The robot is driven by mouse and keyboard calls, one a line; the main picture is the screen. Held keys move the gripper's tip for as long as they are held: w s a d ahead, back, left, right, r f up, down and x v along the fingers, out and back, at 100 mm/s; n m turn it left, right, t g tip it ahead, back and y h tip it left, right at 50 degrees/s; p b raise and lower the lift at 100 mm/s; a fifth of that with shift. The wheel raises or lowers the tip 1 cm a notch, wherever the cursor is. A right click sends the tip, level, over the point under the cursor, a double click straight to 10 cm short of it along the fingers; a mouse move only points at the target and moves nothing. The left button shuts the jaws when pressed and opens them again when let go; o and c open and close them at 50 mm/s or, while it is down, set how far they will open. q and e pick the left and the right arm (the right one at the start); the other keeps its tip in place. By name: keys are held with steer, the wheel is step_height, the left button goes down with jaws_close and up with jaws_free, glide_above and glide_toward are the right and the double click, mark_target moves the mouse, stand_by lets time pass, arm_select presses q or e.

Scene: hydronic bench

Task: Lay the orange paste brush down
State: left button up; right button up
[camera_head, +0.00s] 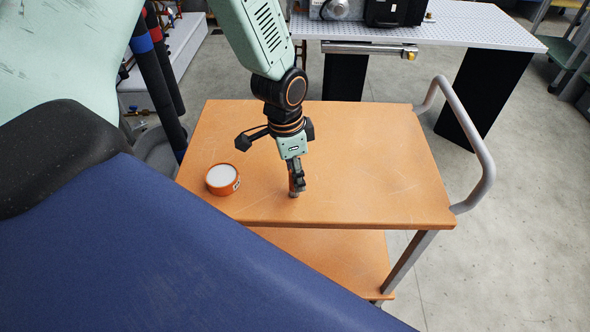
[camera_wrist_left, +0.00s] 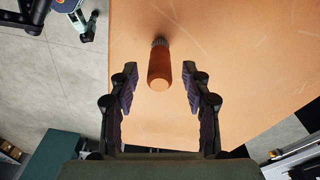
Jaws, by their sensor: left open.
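The orange paste brush (camera_wrist_left: 160,66) shows in the left wrist view, between the two fingers and clear of both. Its round handle end faces the camera and a grey collar is at its far end. In the head view the brush (camera_head: 293,184) is mostly hidden by the gripper. My left gripper (camera_wrist_left: 159,76) is open and empty. In the head view my left gripper (camera_head: 297,186) is low over the cart's front half. My right gripper is not in view.
An orange tin with a white top (camera_head: 222,179) stands left of the gripper. A grey handrail (camera_head: 478,145) rises at the cart's right end. The right part of the cart top is clear. A perforated bench (camera_head: 470,25) stands behind. A blue surface (camera_head: 150,255) fills the lower left.

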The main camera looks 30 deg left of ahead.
arm_select(q)
steer(key=shift+r, duration=0.1)
steer(key=shift+a+r, duration=0.1)
steer(key=shift+r, duration=0.15)
step_height(320, 180, up, 11)
steer(key=shift+s+a+r, duration=0.15)
steer(key=shift+s+a, duration=0.3)
steer(key=shift+s, duration=0.1)
